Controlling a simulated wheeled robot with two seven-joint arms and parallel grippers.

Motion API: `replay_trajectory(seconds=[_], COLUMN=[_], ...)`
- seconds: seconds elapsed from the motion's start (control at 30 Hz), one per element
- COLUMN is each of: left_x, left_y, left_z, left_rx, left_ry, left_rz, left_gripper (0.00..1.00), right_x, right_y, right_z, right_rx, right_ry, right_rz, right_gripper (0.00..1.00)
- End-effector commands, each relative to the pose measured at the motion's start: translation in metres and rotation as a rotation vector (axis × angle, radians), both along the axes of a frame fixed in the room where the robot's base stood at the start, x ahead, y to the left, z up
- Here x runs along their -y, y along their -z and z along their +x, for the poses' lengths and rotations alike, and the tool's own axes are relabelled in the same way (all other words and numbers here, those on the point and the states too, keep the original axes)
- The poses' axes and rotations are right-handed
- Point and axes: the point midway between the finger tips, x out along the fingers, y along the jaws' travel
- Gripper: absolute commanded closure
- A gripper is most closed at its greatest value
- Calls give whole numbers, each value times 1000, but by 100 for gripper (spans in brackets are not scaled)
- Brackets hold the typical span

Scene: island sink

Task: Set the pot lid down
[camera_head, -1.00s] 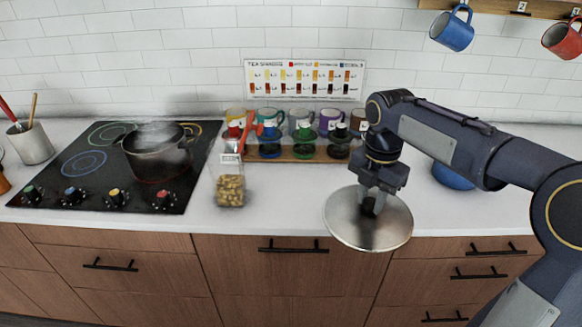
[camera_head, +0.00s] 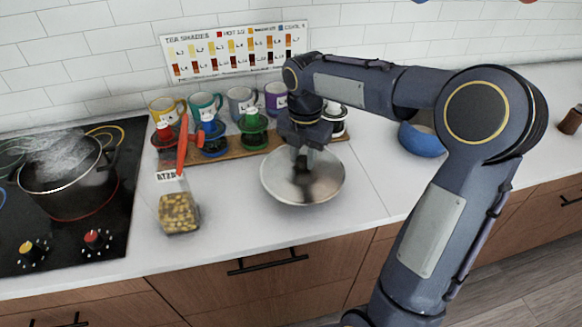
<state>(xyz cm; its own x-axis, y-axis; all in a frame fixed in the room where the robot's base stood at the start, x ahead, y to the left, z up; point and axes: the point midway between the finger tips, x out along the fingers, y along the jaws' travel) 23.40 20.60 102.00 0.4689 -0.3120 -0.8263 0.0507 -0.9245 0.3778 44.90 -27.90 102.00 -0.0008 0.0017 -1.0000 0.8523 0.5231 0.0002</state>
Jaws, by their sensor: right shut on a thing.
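The pot lid (camera_head: 280,185) is a round, shiny metal disc with a dark knob at its middle. My right gripper (camera_head: 303,168) points down and is shut on the lid's knob. The lid is over the white counter, in front of the mug rack; I cannot tell whether it touches the counter. The pot (camera_head: 68,182) stands uncovered and steaming on the black stove (camera_head: 100,228) at the left. My left gripper is not in view.
A blue bowl (camera_head: 422,139) is at the right. Bare counter (camera_head: 355,190) lies right of the lid.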

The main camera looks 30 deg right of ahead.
Motion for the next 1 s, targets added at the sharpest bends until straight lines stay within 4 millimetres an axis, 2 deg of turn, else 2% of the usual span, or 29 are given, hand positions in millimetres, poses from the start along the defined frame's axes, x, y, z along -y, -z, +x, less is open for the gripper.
replay_trajectory(seconds=[0.4,0.77,0.8,0.97,1.0], left_x=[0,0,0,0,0], left_y=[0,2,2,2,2], left_z=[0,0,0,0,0], left_rx=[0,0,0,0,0], left_ry=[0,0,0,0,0], left_rz=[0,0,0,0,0], left_gripper=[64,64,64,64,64], right_x=[0,0,0,0,0], right_y=[47,51,52,51,51], right_z=[0,0,0,0,0], right_rx=[1,2,1,1,1], right_ry=[2,1,1,1,1], right_rz=[-1,-1,0,0,0], right_gripper=[100,100,71,50,50])
